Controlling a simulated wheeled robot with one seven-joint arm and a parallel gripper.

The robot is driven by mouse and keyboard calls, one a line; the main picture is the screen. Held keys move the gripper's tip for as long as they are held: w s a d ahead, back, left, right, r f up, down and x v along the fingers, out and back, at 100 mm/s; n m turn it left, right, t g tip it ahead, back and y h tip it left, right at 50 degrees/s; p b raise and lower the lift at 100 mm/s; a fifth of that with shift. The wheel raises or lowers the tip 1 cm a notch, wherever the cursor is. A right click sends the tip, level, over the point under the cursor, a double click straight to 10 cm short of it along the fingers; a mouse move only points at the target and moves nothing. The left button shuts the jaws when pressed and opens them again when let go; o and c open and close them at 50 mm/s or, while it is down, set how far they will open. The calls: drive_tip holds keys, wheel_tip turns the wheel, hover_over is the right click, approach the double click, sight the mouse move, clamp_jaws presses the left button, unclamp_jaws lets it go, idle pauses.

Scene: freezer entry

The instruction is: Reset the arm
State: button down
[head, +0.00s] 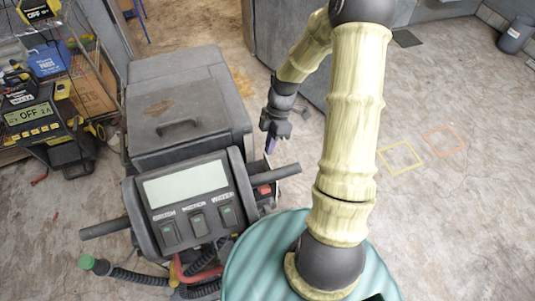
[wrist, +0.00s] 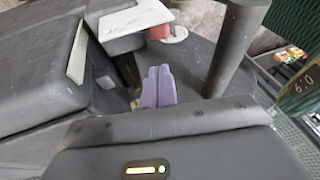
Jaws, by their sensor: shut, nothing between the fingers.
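My gripper (head: 270,144) hangs at the end of my arm in the head view, just right of the grey floor machine. Its purple fingers (wrist: 158,88) show together in the wrist view, shut with nothing between them. They are close to the machine's side, below the red part near its right handle. I cannot tell whether they touch the machine. My arm reaches up and bends over from the lower right of the head view.
The grey machine (head: 180,95) has a control panel (head: 188,187) and side handles, the right one (head: 276,174) near my gripper. Shelves with yellow-black devices (head: 40,120) stand at left. Open floor with yellow (head: 400,156) and orange (head: 443,140) outlined squares lies right.

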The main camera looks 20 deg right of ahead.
drive_tip(key=shift+d+r, duration=0.25)
drive_tip(key=shift+r, duration=0.1)
drive_tip(key=shift+s, duration=0.1)
drive_tip(key=s+a+r+m+t+h, duration=0.3)
drive_tip(key=s+r+m+t, duration=0.2)
drive_tip(key=r+m, duration=0.8)
drive_tip(key=shift+s+a+r+m+t, duration=0.15)
drive_tip(key=shift+s+r+m+t, duration=0.15)
drive_tip(key=shift+s+m, duration=1.9)
drive_tip(key=shift+w+m, duration=0.6)
drive_tip(key=shift+w, duration=0.05)
